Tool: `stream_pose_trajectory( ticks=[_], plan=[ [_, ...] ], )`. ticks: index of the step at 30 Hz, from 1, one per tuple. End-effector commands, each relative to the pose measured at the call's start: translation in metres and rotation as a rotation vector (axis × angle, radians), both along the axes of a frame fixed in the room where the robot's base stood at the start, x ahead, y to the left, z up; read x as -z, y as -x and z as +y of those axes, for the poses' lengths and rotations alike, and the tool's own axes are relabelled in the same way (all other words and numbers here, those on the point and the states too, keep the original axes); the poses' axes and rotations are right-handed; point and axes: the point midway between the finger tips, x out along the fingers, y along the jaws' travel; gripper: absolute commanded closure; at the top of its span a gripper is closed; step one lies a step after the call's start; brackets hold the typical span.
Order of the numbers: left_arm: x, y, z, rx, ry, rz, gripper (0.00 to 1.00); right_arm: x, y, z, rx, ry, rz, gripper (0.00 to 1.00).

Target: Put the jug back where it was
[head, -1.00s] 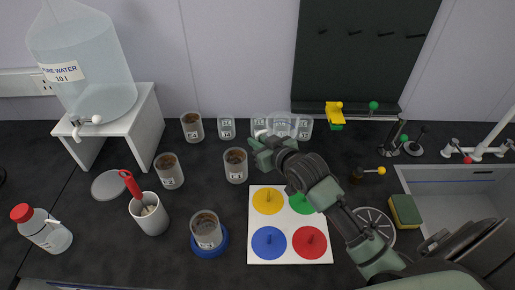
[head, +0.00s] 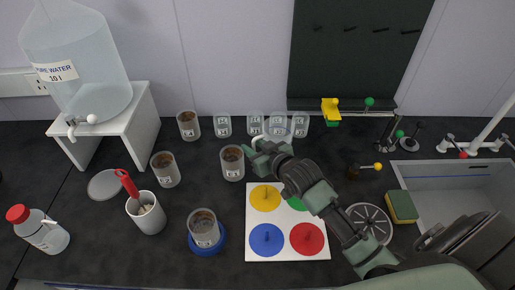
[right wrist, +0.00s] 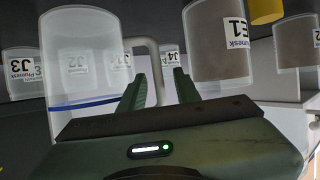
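The clear jug (head: 279,129) stands among the small clear cups at the back of the black bench, partly hidden by my right gripper in the head view. In the right wrist view the jug (right wrist: 82,55) is at the left, upside down in the picture, with a blue line across it. Its pale handle (right wrist: 155,70) shows between my right fingers, with a gap visible on both sides. My right gripper (head: 256,146) is open around the handle; its fingers also show in the right wrist view (right wrist: 160,85). My left gripper is not in view.
Clear labelled cups (head: 223,126) stand close around the jug. A brown-filled beaker (head: 232,162) is just left of my gripper. A white board with coloured discs (head: 284,252) lies in front. A water tank (head: 80,75) stands left, a sink (head: 455,190) right.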

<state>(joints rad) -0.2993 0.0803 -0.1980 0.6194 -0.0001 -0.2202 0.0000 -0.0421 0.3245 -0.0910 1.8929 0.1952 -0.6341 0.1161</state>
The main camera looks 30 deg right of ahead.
Motion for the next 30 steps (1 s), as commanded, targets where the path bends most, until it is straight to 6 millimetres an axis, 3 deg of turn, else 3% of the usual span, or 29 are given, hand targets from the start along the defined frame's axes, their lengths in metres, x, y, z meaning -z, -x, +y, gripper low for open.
stream_pose_trajectory(
  ticks=[5, 18, 30],
  plan=[
    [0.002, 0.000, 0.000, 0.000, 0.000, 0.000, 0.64, -0.008, 0.017, -0.002, 0.000, 0.000, -0.001, 0.68],
    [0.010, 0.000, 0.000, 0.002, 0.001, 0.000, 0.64, -0.041, 0.097, -0.010, 0.001, 0.000, 0.000, 0.68],
    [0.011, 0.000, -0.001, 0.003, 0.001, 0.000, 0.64, -0.048, 0.110, -0.012, 0.001, 0.000, -0.001, 0.68]
  ],
)
